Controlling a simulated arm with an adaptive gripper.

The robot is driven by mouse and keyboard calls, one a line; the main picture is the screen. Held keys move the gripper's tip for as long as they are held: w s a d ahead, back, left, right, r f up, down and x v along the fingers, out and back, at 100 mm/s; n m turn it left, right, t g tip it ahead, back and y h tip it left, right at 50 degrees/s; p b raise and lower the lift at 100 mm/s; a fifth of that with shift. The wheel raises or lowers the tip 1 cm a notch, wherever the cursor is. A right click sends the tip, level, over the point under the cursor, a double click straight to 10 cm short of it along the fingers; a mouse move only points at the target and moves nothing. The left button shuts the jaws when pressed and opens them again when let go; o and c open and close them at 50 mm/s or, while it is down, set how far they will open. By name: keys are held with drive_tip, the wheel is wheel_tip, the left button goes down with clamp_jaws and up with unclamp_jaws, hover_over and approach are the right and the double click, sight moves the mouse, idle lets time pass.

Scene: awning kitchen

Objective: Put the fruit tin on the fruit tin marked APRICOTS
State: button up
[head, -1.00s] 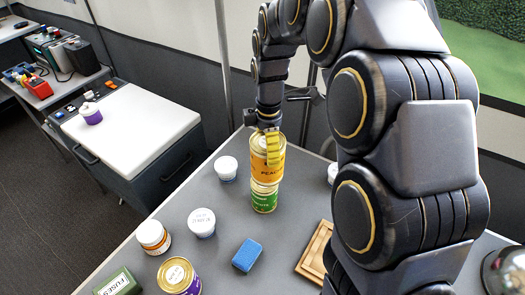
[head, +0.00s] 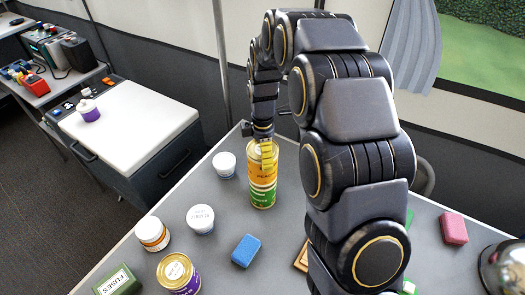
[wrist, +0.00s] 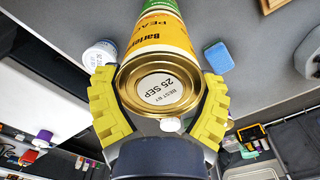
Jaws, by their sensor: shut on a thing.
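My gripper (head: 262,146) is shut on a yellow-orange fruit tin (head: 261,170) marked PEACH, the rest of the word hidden. The tin is upright, straight above a green-labelled tin (head: 263,197) on the grey table. The two look lined up and touching, though I cannot tell whether the upper one bears its weight. I cannot read the green tin's label. In the wrist view, yellow finger pads lie on both sides of the held tin's end (wrist: 160,90), stamped BEST BY 25 SEP. The held tin hides most of what lies beyond it.
Near the stack are white-lidded jars (head: 224,164) (head: 200,219), an orange-banded jar (head: 152,234), a purple tin (head: 174,270), a green FUSES box (head: 119,281) and a blue sponge (head: 246,250). A pink block (head: 453,228) lies at the right. My arm hides part of the table.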

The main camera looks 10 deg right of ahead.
drive_tip(key=shift+f, duration=0.15)
drive_tip(key=o, duration=1)
drive_tip(key=shift+o, duration=0.2)
wheel_tip(320, 180, up, 11)
drive_tip(key=shift+s+r, duration=0.1)
drive_tip(key=shift+r, duration=0.65)
drive_tip(key=s+m+g, duration=0.1)
drive_tip(key=s+m, duration=1.7)
drive_tip(key=s, duration=1.3)
drive_tip(key=shift+a+g, duration=0.3)
drive_tip(key=shift+g, duration=0.1)
drive_tip(key=shift+f, duration=0.1)
